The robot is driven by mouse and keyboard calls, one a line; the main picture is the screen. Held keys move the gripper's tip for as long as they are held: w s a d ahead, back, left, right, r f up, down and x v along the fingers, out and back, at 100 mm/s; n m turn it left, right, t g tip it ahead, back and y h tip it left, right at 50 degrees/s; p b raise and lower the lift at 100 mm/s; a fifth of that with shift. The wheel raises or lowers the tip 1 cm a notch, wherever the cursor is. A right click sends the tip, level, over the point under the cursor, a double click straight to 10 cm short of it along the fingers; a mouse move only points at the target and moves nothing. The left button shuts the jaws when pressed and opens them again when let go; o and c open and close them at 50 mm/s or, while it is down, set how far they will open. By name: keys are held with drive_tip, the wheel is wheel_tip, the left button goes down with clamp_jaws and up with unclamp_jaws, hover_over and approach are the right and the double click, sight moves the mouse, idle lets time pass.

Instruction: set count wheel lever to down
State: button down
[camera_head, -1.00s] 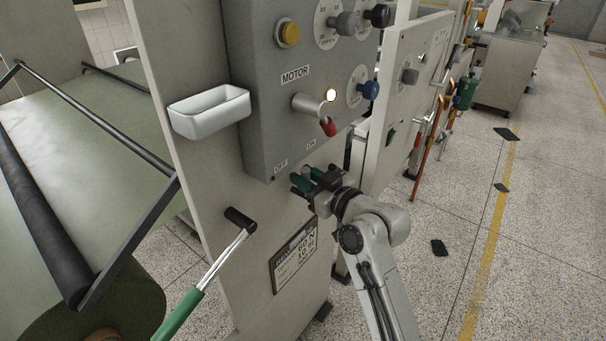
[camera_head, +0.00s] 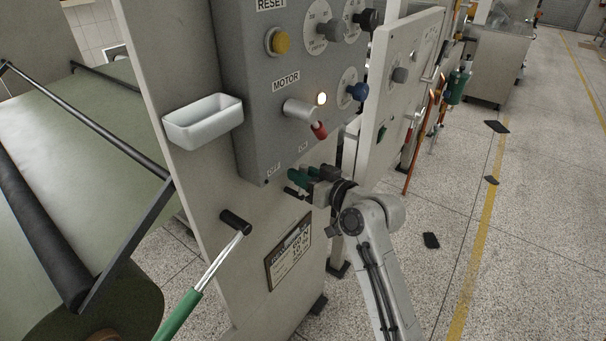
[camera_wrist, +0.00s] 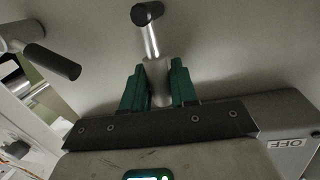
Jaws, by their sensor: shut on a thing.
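My gripper (camera_head: 300,182) is just below the grey control box, close to the machine's side wall. In the wrist view its green fingers (camera_wrist: 158,88) are shut on a short silver lever with a black end (camera_wrist: 152,40). This looks like the count wheel lever, but no label for it is readable. In the head view only a small dark piece shows beside the fingers, and most of this lever is hidden.
The grey control box (camera_head: 262,110) with knobs is above my gripper. A white tray (camera_head: 203,122) sticks out of the wall. Speckled floor at the right is mostly open.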

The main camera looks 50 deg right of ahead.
drive_tip(key=c, duration=1)
unclamp_jaws()
drive_tip(key=s+a+r+b, duration=0.1)
drive_tip(key=s, duration=0.9)
drive_tip(key=shift+s+a+r+b, duration=0.15)
drive_tip(key=shift+s+a+b, duration=0.05)
drive_tip(key=shift+s+b, duration=0.15)
drive_tip(key=shift+w, duration=0.1)
drive_tip(key=s+a+f+n+g+y, duration=0.1)
drive_tip(key=s+a+f+g+y, duration=0.1)
drive_tip(key=a+f+g, duration=0.35)
drive_tip(key=s+a+f+n+g+y, duration=0.1)
drive_tip(key=a+f+g, duration=0.1)
drive_tip(key=a+f, duration=0.65)
drive_tip(key=s+a+f+n+g, duration=0.1)
drive_tip(key=s+a+f+g, duration=0.2)
drive_tip(key=s+f+g, duration=0.5)
drive_tip(key=s+f, duration=0.2)
drive_tip(key=s, duration=0.3)
drive_tip(key=shift+f+h, duration=0.35)
drive_tip(key=shift+h, duration=0.05)
